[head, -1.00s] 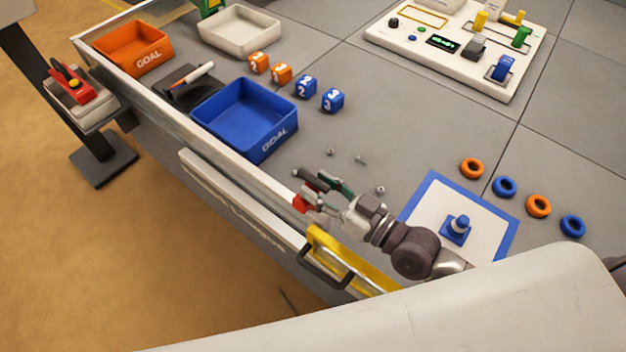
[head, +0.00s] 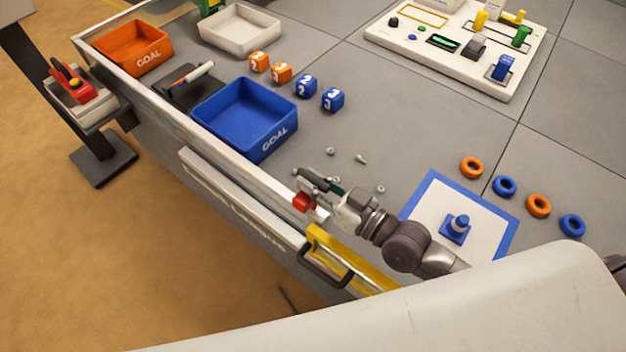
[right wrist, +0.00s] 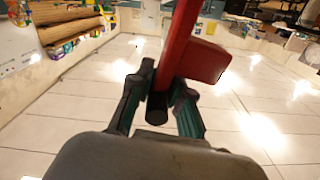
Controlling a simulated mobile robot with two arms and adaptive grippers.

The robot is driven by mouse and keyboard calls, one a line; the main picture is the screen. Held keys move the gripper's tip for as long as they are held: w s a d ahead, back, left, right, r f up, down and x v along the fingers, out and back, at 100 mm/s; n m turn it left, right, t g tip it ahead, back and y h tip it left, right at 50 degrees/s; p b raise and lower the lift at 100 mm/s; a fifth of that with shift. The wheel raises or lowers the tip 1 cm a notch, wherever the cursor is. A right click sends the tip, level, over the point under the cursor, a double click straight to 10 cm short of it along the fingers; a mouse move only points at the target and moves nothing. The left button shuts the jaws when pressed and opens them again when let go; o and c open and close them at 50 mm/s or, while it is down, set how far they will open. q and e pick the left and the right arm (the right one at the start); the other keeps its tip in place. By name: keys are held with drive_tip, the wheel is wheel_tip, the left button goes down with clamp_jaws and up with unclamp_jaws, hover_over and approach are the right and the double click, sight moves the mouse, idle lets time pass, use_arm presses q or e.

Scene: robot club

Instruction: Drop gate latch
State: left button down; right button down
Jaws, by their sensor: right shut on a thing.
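The red gate latch (head: 303,203) is at the table's near side wall, just beyond the far end of the yellow gate (head: 352,262). My right gripper (head: 314,184) is at the latch, its fingers pointing left in the head view. In the right wrist view the latch is a red bar with a block (right wrist: 207,60), and my right gripper (right wrist: 160,88) is shut on it around a dark round handle. The fingers partly hide the handle. The gate stands in line with the wall. My left gripper is out of view.
A blue goal tray (head: 247,118) and an orange goal tray (head: 133,48) stand along the wall. Small metal nuts (head: 361,159) lie close to my gripper.

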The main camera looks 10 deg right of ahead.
sight(299, 202)
drive_tip(key=shift+s+a+r+n+p, duration=0.25)
drive_tip(key=shift+a+n+p, duration=0.2)
drive_tip(key=shift+n+p, duration=0.45)
drive_tip(key=shift+s+a+n+p, duration=0.3)
drive_tip(key=shift+n+p, duration=0.3)
drive_tip(key=shift+p, duration=0.1)
drive_tip(key=shift+s+a+f+n+p, duration=0.1)
drive_tip(key=shift+s+a+n+p, duration=0.2)
drive_tip(key=shift+n, duration=0.2)
drive_tip(key=shift+s+a+f+n+p, duration=0.1)
drive_tip(key=shift+a+n+p, duration=0.1)
drive_tip(key=shift+n+p, duration=0.25)
drive_tip(key=shift+s+a+f+n+p, duration=0.3)
drive_tip(key=shift+a+n+p, duration=0.1)
drive_tip(key=shift+n, duration=0.65)
